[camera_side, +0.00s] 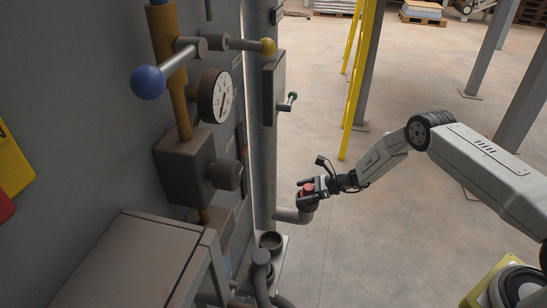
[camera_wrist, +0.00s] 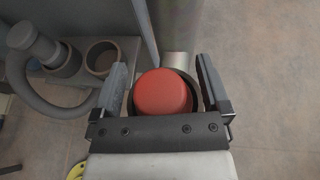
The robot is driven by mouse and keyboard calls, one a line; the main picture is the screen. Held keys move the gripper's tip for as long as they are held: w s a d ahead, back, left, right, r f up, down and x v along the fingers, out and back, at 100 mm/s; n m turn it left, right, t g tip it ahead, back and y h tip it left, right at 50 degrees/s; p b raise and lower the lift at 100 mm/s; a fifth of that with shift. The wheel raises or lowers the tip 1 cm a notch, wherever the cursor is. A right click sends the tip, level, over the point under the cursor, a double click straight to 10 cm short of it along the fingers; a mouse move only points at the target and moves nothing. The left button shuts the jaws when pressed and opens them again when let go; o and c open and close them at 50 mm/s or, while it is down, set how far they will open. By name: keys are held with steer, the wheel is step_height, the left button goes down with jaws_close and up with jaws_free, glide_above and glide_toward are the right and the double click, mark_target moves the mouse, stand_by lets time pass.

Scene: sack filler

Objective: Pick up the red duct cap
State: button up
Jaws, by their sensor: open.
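The red duct cap (camera_wrist: 163,92) sits at the mouth of a dark round duct end, seen large in the wrist view. It is a small red spot in the side view (camera_side: 308,187), on the upturned end of a grey pipe elbow (camera_side: 293,215). My gripper (camera_wrist: 160,85) is open, with one finger on each side of the cap. Gaps show between both fingers and the cap in the wrist view. The near edge of the cap is hidden by my gripper's body. In the side view my gripper (camera_side: 306,186) is at the cap's height.
An open round socket (camera_wrist: 102,58) and a dark hose fitting (camera_wrist: 42,45) stand left of the cap. Right of the pipe is open floor.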

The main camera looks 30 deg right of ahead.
jaws_close()
stand_by(0.3)
steer(key=shift+r, duration=0.1)
steer(key=shift+r, duration=1.5)
steer(key=s+r, duration=0.9)
steer(key=s, duration=0.5)
steer(key=shift+d+r, duration=0.15)
steer(key=shift+r, duration=0.25)
